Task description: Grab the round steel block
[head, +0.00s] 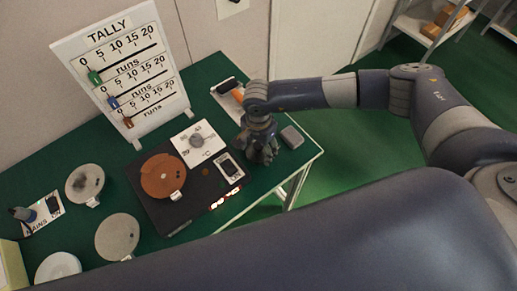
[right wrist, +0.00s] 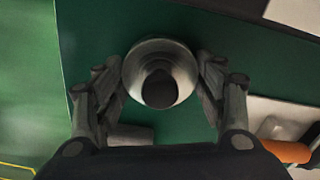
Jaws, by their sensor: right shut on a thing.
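The round steel block (right wrist: 160,55) sits between the two fingers of my right gripper (right wrist: 162,78) in the right wrist view. It is a bright, round piece with a dark round part at its middle. The fingers close on it from both sides. In the head view my right gripper (head: 261,154) points down over the right part of the green table, and its fingers hide most or all of the block. I cannot tell whether the block touches the table. My left gripper is not in view.
A grey rectangular block (head: 292,137) lies close to the right of the gripper. A brush with an orange handle (head: 237,95) lies behind. A dark mat (head: 180,218) with a copper-coloured disc (head: 162,176) is to the left. The TALLY board (head: 122,70) stands at the back.

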